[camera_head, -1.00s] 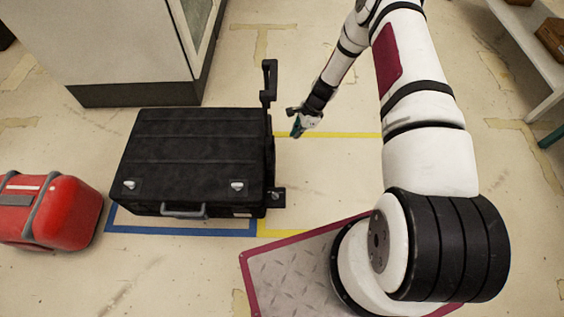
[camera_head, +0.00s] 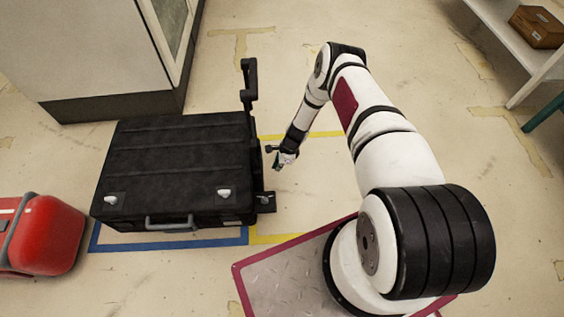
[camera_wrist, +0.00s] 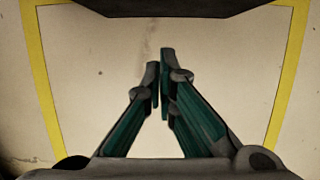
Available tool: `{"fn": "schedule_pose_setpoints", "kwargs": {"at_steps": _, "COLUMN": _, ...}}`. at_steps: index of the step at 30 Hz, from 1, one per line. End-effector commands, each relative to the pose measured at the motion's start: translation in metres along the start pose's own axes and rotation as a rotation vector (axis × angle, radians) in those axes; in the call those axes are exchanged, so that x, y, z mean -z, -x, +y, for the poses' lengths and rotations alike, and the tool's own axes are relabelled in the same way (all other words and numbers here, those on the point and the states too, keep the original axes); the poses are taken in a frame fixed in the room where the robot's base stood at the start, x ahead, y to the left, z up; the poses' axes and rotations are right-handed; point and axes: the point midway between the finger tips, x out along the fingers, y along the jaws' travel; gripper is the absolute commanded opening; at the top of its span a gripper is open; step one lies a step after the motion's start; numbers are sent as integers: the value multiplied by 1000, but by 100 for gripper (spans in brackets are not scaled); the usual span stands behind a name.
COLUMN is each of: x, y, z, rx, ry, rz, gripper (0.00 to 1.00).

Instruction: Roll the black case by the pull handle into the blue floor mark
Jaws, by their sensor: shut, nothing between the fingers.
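The black case (camera_head: 170,165) lies flat, covering most of the blue floor mark (camera_head: 222,241). The mark's front band and left corner show beyond the case's front edge; the rest is hidden. The pull handle (camera_head: 250,85) stands up at the case's right side, towards the back. My gripper (camera_head: 277,166) is just right of the case, in front of the pull handle and apart from it. In the wrist view its green fingers (camera_wrist: 160,78) are shut and empty. A dark edge, possibly of the case, crosses the top of that view.
A yellow floor outline (camera_head: 285,239) adjoins the blue mark on the right. A red case (camera_head: 48,238) stands close on the left. A white cabinet (camera_head: 80,50) is behind the black case. A shelf with a brown box (camera_head: 537,27) stands at the back right.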

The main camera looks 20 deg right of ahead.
Motion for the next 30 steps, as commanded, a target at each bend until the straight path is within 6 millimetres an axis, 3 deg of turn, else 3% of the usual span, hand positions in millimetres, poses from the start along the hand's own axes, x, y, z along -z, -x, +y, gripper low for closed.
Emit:
{"fn": "schedule_pose_setpoints", "kwargs": {"at_steps": 1, "x": -13, "y": -1, "z": -1, "rx": 1, "ry": 7, "rz": -3, "gripper": 0}}
{"fn": "schedule_pose_setpoints", "kwargs": {"at_steps": 6, "x": -30, "y": -6, "z": -1, "rx": 0, "ry": 5, "rz": -2, "gripper": 0}}
{"fn": "schedule_pose_setpoints", "kwargs": {"at_steps": 23, "x": -43, "y": -9, "z": -1, "rx": 1, "ry": 6, "rz": -3, "gripper": 0}}
{"fn": "schedule_pose_setpoints", "kwargs": {"at_steps": 30, "x": -94, "y": -26, "z": -1, "rx": 1, "ry": 11, "rz": -5, "gripper": 0}}
